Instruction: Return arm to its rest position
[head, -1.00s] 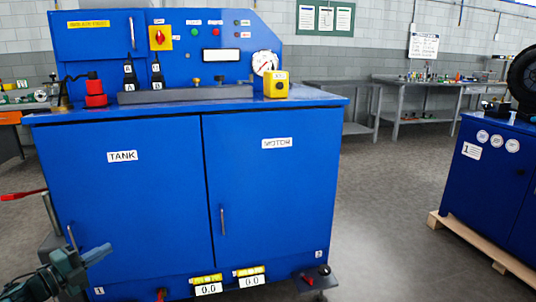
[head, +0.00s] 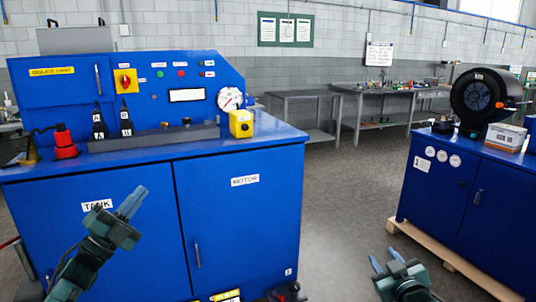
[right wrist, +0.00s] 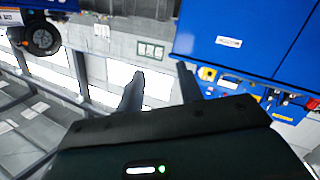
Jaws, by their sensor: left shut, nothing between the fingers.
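My left gripper (head: 132,202) is raised in front of the blue cabinet's TANK door, with its fingers together and empty. My right gripper (head: 384,262) is low at the bottom right of the head view, over the grey floor. In the right wrist view its two fingers (right wrist: 160,88) stand apart with nothing between them. Both grippers appear clear of the furniture. The forearms run out of the bottom of the head view.
The blue cabinet (head: 240,220) with its control panel fills the left. A second blue cabinet (head: 440,195) on a wooden pallet (head: 455,262) stands at right, carrying a black round machine (head: 478,98). Grey benches (head: 300,98) line the back wall. Floor (head: 345,205) between the cabinets is clear.

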